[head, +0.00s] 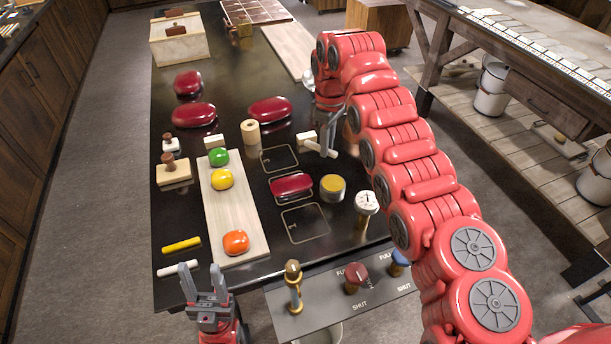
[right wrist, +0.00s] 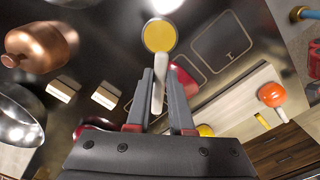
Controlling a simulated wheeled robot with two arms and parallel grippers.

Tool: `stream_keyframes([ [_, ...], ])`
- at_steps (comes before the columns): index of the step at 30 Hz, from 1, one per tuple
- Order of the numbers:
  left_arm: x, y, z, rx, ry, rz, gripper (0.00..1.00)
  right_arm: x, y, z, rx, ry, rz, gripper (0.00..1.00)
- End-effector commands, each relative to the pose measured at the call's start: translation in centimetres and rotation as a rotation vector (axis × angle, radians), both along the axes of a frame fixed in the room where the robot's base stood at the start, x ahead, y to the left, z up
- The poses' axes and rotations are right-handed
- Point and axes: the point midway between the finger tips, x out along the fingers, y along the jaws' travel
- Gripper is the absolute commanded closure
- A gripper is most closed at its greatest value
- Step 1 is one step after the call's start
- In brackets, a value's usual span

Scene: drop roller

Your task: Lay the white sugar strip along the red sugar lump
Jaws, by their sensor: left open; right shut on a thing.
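A dark red lump (head: 291,186) lies inside a marked outline near the middle of the black table; in the right wrist view it (right wrist: 186,80) is partly hidden by a finger. My right gripper (head: 325,138) is beyond it and to the right, shut on a white strip (head: 319,148), which also shows between the fingers (right wrist: 160,75) in the right wrist view as a strip (right wrist: 158,98). Another white strip (head: 178,268) lies at the table's near left corner, beside a yellow strip (head: 181,244). My left gripper (head: 208,298) is open and empty at the near edge.
A pale board (head: 230,215) carries green, yellow and orange lumps. A yellow-topped tin (head: 332,187) and a dial gauge (head: 367,202) stand right of the red lump. Other red lumps (head: 193,115) lie farther back. An empty marked outline (head: 305,223) is nearer.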

Motion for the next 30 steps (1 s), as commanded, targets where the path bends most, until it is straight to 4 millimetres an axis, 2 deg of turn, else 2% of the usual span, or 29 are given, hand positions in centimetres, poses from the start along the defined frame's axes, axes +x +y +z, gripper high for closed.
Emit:
stream_keyframes([
  [1, 0.0, 0.0, 0.1, 0.0, 0.0, 0.0, 0.5, -0.1, 1.9, -0.1, -0.001, 0.0, 0.144, 1.0],
  [6, 0.0, 0.0, 0.1, 0.0, 0.0, 0.0, 0.5, -0.4, 5.8, -0.5, -0.006, 0.001, 0.589, 1.0],
  [9, 0.0, 0.0, 0.1, 0.0, 0.0, 0.0, 0.5, -0.7, 7.2, -0.7, -0.007, 0.003, 0.766, 1.0],
  [12, 0.0, 0.0, 0.2, 0.0, 0.0, 0.0, 0.5, -0.9, 8.0, -0.9, -0.008, 0.005, 0.87, 1.0],
  [17, 0.0, 0.0, 0.6, 0.0, 0.0, 0.0, 0.5, -1.0, 8.3, -1.7, -0.008, 0.008, 0.923, 1.0],
  [22, 0.0, 0.0, 1.9, 0.0, 0.0, 0.0, 0.5, -1.1, 8.3, -3.9, -0.008, 0.01, 0.922, 1.0],
  [25, 0.0, 0.0, 2.6, 0.0, 0.0, 0.0, 0.5, -1.2, 8.3, -5.9, -0.008, 0.015, 0.923, 1.0],
  [30, 0.0, 0.0, 3.1, 0.0, 0.0, 0.0, 0.5, -1.1, 8.3, -7.6, -0.008, 0.01, 0.921, 1.0],
])
